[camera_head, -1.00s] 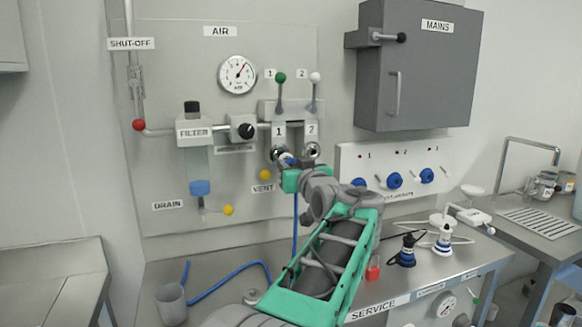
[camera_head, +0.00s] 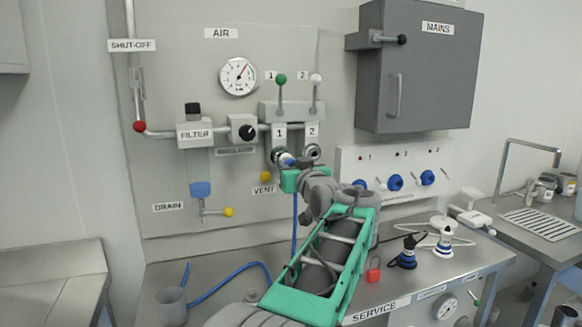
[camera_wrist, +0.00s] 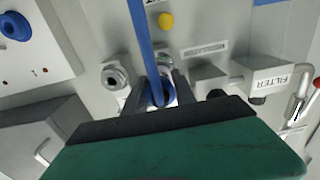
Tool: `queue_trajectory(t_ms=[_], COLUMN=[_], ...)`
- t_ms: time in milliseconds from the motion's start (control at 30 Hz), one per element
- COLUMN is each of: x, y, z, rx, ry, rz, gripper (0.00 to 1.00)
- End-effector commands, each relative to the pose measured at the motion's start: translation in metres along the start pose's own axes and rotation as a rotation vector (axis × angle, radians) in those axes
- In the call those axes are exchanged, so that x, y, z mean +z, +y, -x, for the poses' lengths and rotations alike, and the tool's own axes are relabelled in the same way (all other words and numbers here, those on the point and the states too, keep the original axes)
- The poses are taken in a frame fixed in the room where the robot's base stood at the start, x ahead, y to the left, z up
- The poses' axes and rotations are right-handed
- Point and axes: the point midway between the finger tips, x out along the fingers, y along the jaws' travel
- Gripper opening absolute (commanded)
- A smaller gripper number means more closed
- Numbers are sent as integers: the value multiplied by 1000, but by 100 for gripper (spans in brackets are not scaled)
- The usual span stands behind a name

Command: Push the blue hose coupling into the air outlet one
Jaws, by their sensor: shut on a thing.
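My gripper (camera_wrist: 160,95) is shut on the blue hose coupling (camera_wrist: 158,94), which sits between the two dark fingers in the wrist view. In the head view the coupling (camera_head: 287,161) points at air outlet one (camera_head: 279,154), under the plate marked 1. Its front overlaps the outlet in the picture; I cannot tell whether it is seated. The blue hose (camera_wrist: 141,35) runs from the coupling across the wrist view and partly hides outlet one. In the head view the hose hangs below my gripper (camera_head: 288,172). Air outlet two (camera_head: 312,152) is free beside it.
Above the outlets stand a green-knobbed lever (camera_head: 281,80) and a white-knobbed lever (camera_head: 316,79). The filter (camera_head: 194,134) is to the left, the grey mains box (camera_head: 415,75) to the right. A yellow vent knob (camera_head: 266,176) is close to my gripper. The bench (camera_head: 225,258) is below.

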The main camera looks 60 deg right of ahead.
Motion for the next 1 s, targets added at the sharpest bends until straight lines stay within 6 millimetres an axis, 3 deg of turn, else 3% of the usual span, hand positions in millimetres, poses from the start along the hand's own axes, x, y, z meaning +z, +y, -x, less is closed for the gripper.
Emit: queue_trajectory(t_ms=[1000], x=[0], y=[0], z=[-18], rx=[-1], ry=[0], rz=[0], gripper=[0])
